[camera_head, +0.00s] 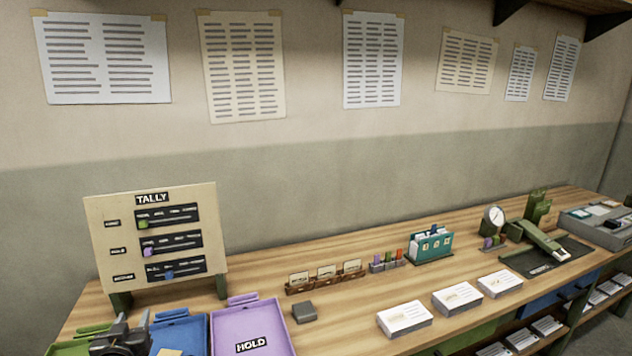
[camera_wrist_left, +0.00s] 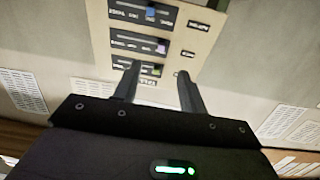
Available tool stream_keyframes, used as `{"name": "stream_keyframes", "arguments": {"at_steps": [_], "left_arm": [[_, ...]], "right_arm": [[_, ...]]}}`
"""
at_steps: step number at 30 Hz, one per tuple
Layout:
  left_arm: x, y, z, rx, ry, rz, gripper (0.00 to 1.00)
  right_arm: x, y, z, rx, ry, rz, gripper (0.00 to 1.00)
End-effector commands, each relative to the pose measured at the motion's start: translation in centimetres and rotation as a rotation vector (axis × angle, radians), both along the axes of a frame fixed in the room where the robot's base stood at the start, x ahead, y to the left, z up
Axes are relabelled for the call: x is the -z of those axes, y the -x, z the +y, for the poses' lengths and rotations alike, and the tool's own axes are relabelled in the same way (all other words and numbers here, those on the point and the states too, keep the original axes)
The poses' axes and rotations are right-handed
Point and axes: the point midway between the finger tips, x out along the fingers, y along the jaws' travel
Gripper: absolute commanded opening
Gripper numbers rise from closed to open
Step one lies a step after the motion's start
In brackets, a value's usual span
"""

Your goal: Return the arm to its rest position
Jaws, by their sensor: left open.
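My left gripper (camera_head: 123,343) is at the lower left of the head view, over the front of the green and blue trays. In the left wrist view the left gripper (camera_wrist_left: 158,88) has its two fingers apart with nothing between them. Beyond them is the beige tally board (camera_head: 150,275), which also shows in the left wrist view (camera_wrist_left: 205,42). It stands at the left end of the desk and has three dark slots with a green, a purple and a blue slider. My right gripper is not in view.
A green tray (camera_head: 62,349), a blue tray (camera_head: 197,338) and a purple HOLD tray (camera_head: 277,313) line the front left. A grey block (camera_head: 304,312), card holder (camera_head: 325,276), teal file box (camera_head: 431,246) and several card stacks (camera_head: 404,318) stand to the right on the wooden desk (camera_head: 365,305).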

Motion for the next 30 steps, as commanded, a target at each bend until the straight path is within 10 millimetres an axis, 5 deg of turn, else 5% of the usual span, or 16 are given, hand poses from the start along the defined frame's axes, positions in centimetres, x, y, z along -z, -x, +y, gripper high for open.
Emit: {"name": "stream_keyframes", "arguments": {"at_steps": [11, 21, 30], "left_arm": [[7.7, 5.9, -7.0, 0.108, 0.051, 0.301, 0.42], [15.1, 19.1, -16.6, 0.282, 0.098, 0.759, 0.42], [16.5, 28.2, -21.2, 0.391, 0.110, 1.020, 0.42]], "right_arm": [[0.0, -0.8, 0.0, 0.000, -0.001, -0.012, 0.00], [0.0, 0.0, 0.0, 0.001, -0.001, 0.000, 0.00], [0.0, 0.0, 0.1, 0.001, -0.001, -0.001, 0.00]]}}
